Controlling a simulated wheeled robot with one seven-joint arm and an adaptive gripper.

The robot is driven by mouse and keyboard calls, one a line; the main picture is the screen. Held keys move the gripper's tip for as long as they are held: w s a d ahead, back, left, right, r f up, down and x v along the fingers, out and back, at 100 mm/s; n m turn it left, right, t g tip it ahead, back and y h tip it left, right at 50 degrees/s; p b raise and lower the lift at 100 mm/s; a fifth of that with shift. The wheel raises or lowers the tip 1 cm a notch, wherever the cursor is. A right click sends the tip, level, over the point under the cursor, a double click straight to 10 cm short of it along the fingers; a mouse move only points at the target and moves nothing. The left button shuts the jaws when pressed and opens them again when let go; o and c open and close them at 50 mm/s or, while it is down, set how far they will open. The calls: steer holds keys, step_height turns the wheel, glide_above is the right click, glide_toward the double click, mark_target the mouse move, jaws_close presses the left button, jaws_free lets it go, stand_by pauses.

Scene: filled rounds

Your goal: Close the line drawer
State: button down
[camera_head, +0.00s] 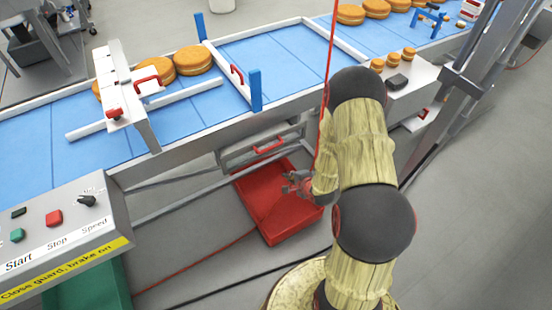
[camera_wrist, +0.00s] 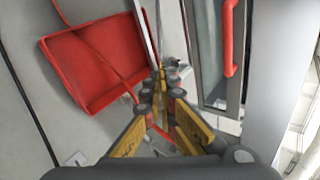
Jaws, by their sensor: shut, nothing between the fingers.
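The line drawer (camera_head: 240,157) is a grey unit under the conveyor, with a red bar handle (camera_head: 268,146) on it. In the wrist view its grey front edge (camera_wrist: 212,60) and red handle (camera_wrist: 230,40) stand upright to the right of the fingers. How far the drawer is out cannot be told. My gripper (camera_head: 288,183) is below and slightly right of the handle in the head view, over a red tray. In the wrist view my gripper (camera_wrist: 159,78) has its yellow-padded fingers shut and empty, apart from the handle.
The red tray (camera_head: 268,222) lies low beneath my gripper, and also shows in the wrist view (camera_wrist: 75,70). The blue conveyor (camera_head: 270,60) carries filled rounds (camera_head: 194,60). A control panel (camera_head: 60,222) stands at lower left. Cables cross the grey floor.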

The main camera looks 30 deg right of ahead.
step_height(320, 180, up, 4)
steer(key=w+a+n+t+y, duration=0.1)
steer(key=w+a+n+t, duration=0.1)
steer(key=w+n, duration=0.1)
steer(key=b, duration=0.4)
glide_toward(263, 148)
steer(key=shift+w+a+f, duration=0.1)
steer(key=shift+w+f, duration=1.2)
steer(key=shift+f, duration=0.2)
steer(key=shift+w+f, duration=1.3)
steer(key=shift+f, duration=0.2)
steer(key=w, duration=0.5)
steer(key=shift+a, duration=0.1)
